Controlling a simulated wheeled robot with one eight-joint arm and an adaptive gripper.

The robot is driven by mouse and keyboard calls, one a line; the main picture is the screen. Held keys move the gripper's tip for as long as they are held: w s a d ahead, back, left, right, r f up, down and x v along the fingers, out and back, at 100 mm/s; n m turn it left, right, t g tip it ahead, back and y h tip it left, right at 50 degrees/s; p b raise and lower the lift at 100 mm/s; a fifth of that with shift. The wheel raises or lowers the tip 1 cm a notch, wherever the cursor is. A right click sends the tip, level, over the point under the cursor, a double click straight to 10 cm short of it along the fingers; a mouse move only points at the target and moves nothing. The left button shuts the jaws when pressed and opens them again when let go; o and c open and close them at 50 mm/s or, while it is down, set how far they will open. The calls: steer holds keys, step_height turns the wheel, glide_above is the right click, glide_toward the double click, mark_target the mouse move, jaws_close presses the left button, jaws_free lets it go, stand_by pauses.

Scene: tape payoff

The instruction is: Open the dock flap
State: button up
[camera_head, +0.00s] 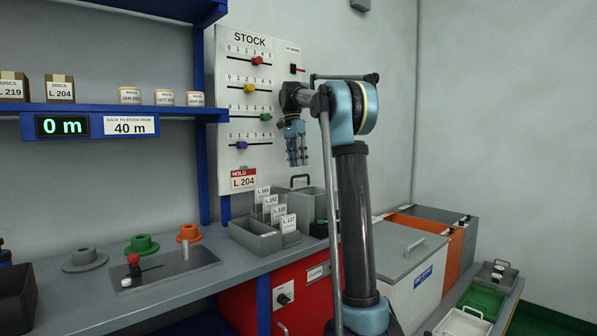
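I cannot tell for sure which part is the dock flap; no label reading "dock" is legible. One closed, flap-like surface is the light grey lid (395,246) of the box at the right, with a handle and a blue-and-white label on its front. My gripper (297,165) hangs fingers-down in front of the white STOCK board (235,108), above the grey bins, apart from that lid. Nothing shows between its fingers, but their spacing is unclear from this side. My arm's dark column hides part of the red cabinet (306,298) and the area beside the lid.
The STOCK board carries coloured sliders and a red HOLD card (243,179). Grey bins (262,237) with label cards stand on the bench. Spools and a red-knobbed plate (170,268) lie left. An orange bin (418,224) and green tray (484,301) are right.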

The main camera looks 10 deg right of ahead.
step_height(320, 180, up, 8)
steer(key=w, duration=0.1)
steer(key=shift+w+a+f, duration=0.15)
steer(key=shift+w+a, duration=0.05)
steer(key=shift+a, duration=0.25)
steer(key=s+d+f+n+t+y, duration=0.15)
steer(key=s+d+f+n, duration=0.25)
steer(key=s+f, duration=1.15)
steer(key=s+d+f+n+t+h, duration=0.15)
steer(key=s+d+f+n, duration=0.25)
steer(key=s+f, duration=1.15)
steer(key=s+f+n+t+y, duration=0.1)
steer(key=s+f+n, duration=0.2)
steer(key=s+f, duration=1.1)
steer(key=shift+s+d, duration=0.15)
steer(key=shift+d, duration=0.1)
